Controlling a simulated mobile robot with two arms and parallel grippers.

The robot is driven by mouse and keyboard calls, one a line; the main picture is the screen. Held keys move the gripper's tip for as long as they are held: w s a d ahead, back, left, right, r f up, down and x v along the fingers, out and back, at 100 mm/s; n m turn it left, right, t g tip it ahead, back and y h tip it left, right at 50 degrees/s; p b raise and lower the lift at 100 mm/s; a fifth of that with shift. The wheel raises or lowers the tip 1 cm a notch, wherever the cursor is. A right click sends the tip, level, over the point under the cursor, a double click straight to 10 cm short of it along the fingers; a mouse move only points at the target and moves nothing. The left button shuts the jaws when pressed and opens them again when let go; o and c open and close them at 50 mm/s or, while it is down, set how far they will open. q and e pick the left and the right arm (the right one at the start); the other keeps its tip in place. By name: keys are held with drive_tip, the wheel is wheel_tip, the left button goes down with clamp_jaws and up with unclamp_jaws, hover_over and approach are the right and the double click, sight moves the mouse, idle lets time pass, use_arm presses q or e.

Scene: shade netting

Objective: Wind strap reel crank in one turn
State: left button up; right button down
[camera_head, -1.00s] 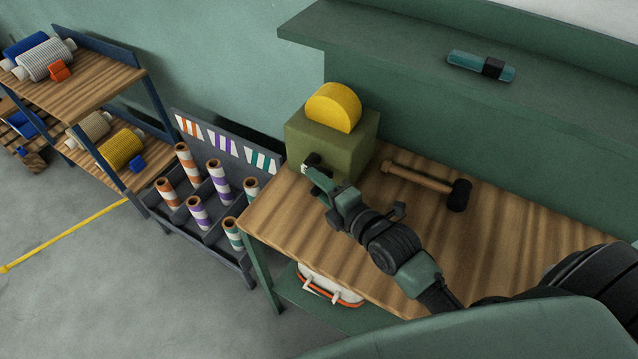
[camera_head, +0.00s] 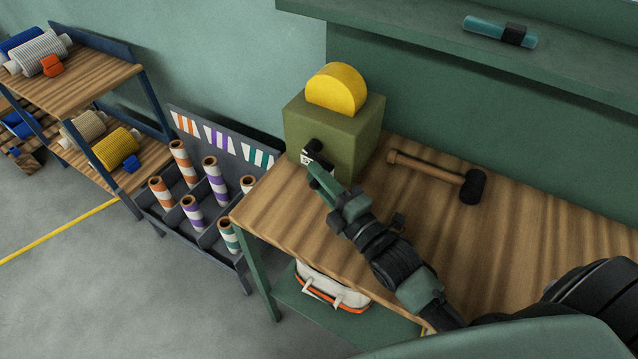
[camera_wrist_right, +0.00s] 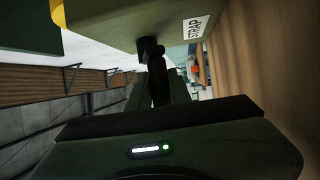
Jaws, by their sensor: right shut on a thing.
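The strap reel is an olive-green box (camera_head: 352,138) with a yellow half-round reel (camera_head: 337,88) on top, standing at the left end of the wooden bench. A black crank (camera_head: 313,147) is on the box's front face. My right gripper (camera_head: 314,165) is at that face and shut on the crank's handle. The fingers partly hide the handle. My left gripper is not in view.
A mallet (camera_head: 440,176) lies on the bench (camera_head: 500,235) right of the box. A teal cylinder (camera_head: 487,29) rests on the upper shelf. A rack of striped rolls (camera_head: 215,180) stands left of the bench. A white and orange bag (camera_head: 333,288) sits on the lower shelf.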

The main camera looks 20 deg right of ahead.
drive_tip(key=c, duration=1.3)
unclamp_jaws()
drive_tip(key=b+v, duration=0.1)
drive_tip(key=v, duration=0.6)
drive_tip(key=shift+s+d, duration=0.15)
drive_tip(key=shift+s, duration=0.25)
